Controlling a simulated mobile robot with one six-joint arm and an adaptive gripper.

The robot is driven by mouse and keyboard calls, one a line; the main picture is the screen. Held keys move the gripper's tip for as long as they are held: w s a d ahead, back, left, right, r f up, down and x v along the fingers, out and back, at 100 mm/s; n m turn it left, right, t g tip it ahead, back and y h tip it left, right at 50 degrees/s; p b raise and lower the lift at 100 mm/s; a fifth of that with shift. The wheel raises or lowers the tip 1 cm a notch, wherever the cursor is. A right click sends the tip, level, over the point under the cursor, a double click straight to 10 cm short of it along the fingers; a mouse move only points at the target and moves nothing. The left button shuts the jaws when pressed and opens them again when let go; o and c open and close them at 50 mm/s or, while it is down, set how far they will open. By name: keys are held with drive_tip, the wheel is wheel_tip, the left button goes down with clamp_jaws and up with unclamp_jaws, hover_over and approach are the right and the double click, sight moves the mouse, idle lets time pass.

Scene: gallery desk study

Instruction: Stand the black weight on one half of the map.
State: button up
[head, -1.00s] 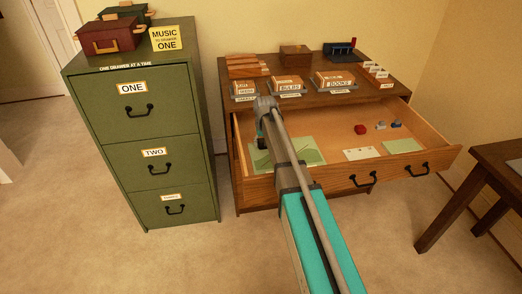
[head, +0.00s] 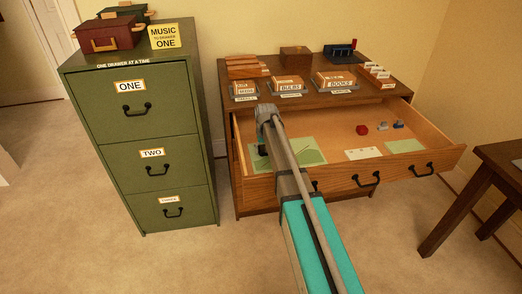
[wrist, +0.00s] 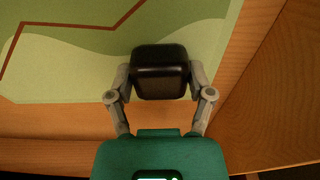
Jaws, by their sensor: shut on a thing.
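The black weight (wrist: 160,60) is a dark block with rounded edges, held between the fingers of my gripper (wrist: 160,82) in the wrist view. The map is a green sheet with a dark red line (wrist: 60,66); it lies in the open drawer and also shows in the head view (head: 311,151). In the wrist view the weight overlaps the map near its lower right part. I cannot tell whether it touches the sheet. In the head view my arm hides part of the map, and only a dark bit of the weight (head: 262,150) shows beside it.
The wooden drawer (head: 440,151) also holds a white card (head: 363,154), a pale green sheet (head: 404,146), a red object (head: 361,129) and small blue-grey pieces. Its side wall (wrist: 268,90) is close right of my gripper. A green cabinet (head: 150,140) stands left.

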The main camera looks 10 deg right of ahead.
drive_tip(key=o, duration=1.3)
drive_tip(key=shift+r, duration=0.2)
wheel_tip(320, 180, up, 12)
drive_tip(key=s+p, duration=0.1)
drive_tip(key=p, duration=1.1)
drive_tip(key=shift+s, duration=0.25)
drive_tip(key=shift+f, duration=0.15)
drive_tip(key=s+a+g, duration=0.1)
drive_tip(key=s, duration=2.6)
drive_tip(key=shift+s, duration=0.35)
drive_tip(key=shift+a, duration=0.1)
